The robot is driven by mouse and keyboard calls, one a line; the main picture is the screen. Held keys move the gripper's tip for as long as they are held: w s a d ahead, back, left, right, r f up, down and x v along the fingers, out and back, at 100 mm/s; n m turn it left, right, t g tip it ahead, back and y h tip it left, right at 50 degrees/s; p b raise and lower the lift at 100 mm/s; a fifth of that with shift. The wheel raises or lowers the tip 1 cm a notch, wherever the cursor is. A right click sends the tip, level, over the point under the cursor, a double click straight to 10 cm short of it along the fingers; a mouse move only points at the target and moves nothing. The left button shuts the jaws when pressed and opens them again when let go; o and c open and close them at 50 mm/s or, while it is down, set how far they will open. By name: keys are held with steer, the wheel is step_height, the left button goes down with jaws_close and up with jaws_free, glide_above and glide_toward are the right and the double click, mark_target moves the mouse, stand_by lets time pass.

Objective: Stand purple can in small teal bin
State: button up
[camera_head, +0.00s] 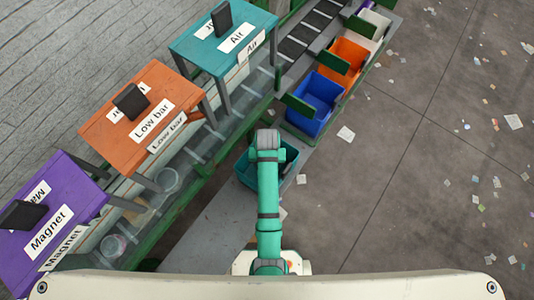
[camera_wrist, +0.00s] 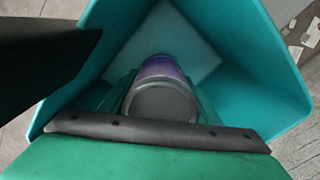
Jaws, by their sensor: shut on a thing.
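The purple can (camera_wrist: 158,70) shows in the wrist view with its grey end facing the camera and a purple band beyond it. My gripper (camera_wrist: 160,92) is shut on the can, with a green finger on each side. The small teal bin (camera_wrist: 258,92) surrounds the can in this view, and its pale floor shows beyond the can. I cannot tell whether the can touches the floor. In the head view, the teal bin (camera_head: 246,177) is partly covered by my arm; the can and gripper are hidden there.
A blue bin (camera_head: 316,104), an orange bin (camera_head: 346,58) and a white bin (camera_head: 374,26) stand in a row beyond the teal bin. A dark panel (camera_wrist: 45,60) covers the wrist view's upper left. Paper scraps litter the open floor (camera_head: 400,200) at right.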

steer(key=shift+f, duration=1.75)
steer(key=shift+f, duration=0.15)
steer(key=o, duration=1.1)
steer(key=shift+o, duration=0.2)
step_height(320, 180, up, 12)
steer(key=shift+r, duration=0.2)
